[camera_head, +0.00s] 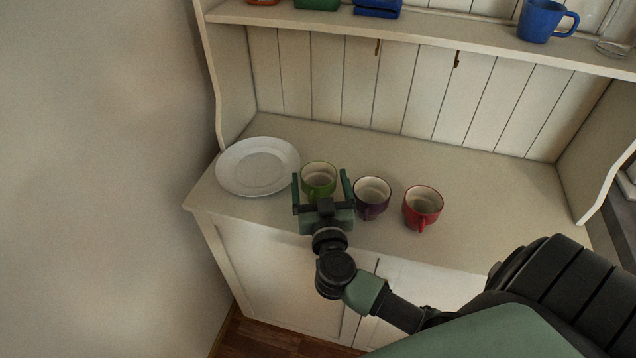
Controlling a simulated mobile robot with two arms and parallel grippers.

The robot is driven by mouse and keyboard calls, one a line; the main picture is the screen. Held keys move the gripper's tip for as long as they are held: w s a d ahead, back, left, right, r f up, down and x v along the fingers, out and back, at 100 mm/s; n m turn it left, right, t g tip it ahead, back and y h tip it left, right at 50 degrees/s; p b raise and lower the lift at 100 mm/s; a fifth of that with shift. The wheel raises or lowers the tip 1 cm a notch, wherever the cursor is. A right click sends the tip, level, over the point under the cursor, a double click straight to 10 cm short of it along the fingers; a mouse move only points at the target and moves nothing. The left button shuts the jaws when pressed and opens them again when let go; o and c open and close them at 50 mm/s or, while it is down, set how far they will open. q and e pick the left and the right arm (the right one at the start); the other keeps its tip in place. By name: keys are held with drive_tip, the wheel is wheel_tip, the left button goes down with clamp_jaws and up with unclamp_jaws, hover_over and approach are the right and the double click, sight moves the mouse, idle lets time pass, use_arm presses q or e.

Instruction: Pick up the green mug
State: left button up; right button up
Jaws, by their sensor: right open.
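The green mug (319,176) stands upright on the cream counter (480,185), between a white plate and a purple mug. My right gripper (321,184) is open at the mug's near side, with one finger to its left and the other to its right. The gripper's body hides the lower front of the mug. I cannot tell whether the fingers touch it. My left gripper is not in the view.
A white plate (257,167) lies close to the left. A purple mug (372,196) stands close to the right finger, and a red mug (422,208) further right. A shelf (440,38) above holds a blue mug (545,20). The counter's right part is clear.

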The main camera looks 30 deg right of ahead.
drive_tip(key=shift+x, duration=1.05)
drive_tip(key=shift+c, duration=0.2)
drive_tip(key=c, duration=1.3)
drive_tip(key=shift+r, duration=0.1)
